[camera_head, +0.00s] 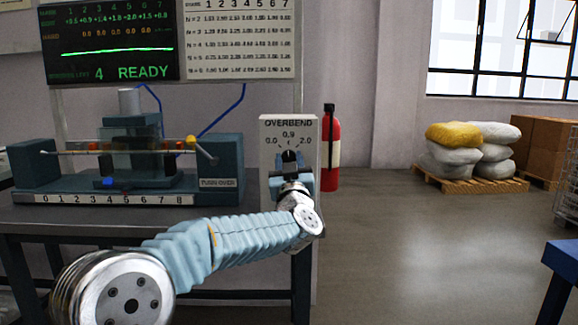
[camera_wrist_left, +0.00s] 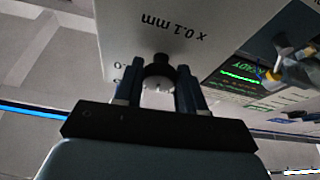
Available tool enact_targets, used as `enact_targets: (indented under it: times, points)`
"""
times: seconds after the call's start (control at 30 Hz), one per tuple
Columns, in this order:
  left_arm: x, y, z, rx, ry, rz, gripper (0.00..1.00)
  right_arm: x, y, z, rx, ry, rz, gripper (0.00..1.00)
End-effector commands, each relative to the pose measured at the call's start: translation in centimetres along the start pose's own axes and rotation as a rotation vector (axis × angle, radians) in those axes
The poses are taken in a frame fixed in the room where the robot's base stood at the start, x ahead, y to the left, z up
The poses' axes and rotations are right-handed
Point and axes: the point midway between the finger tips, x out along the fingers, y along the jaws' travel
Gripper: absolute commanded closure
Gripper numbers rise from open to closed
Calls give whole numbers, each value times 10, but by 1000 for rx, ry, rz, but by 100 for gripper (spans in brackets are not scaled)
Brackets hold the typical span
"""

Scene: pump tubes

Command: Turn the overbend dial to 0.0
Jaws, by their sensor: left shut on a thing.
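The overbend panel (camera_head: 300,130) is a white upright board marked OVERBEND, with 0.0 at left, 0.9 at top and 2.0 at right. Its dark dial (camera_head: 289,157) sits below the 0.9 mark, partly hidden by my left gripper (camera_head: 290,166). The left wrist view shows the dial (camera_wrist_left: 158,68) as a dark round knob on the white panel (camera_wrist_left: 200,22). There my left gripper (camera_wrist_left: 159,88) has one finger on each side of the knob and is shut on it. My right gripper is not in view.
A bench (camera_head: 100,220) at left carries a teal pump-tube machine (camera_head: 222,160) labelled TURN OVER with a number scale. A display (camera_head: 110,40) reads READY above it. A red extinguisher (camera_head: 331,135) stands behind the panel. The floor (camera_head: 430,240) at right is open.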

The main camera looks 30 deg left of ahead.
Motion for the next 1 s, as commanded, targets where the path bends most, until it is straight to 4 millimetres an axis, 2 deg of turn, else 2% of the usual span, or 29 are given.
enact_targets:
  times: [0.2,0.6,1.0]
  points:
    - [-1,2,2,-159,1,-65,91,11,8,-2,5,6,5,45]
    - [0,4,0,-455,0,-189,91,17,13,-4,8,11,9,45]
    - [0,5,-1,-610,0,-252,91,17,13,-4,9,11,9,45]
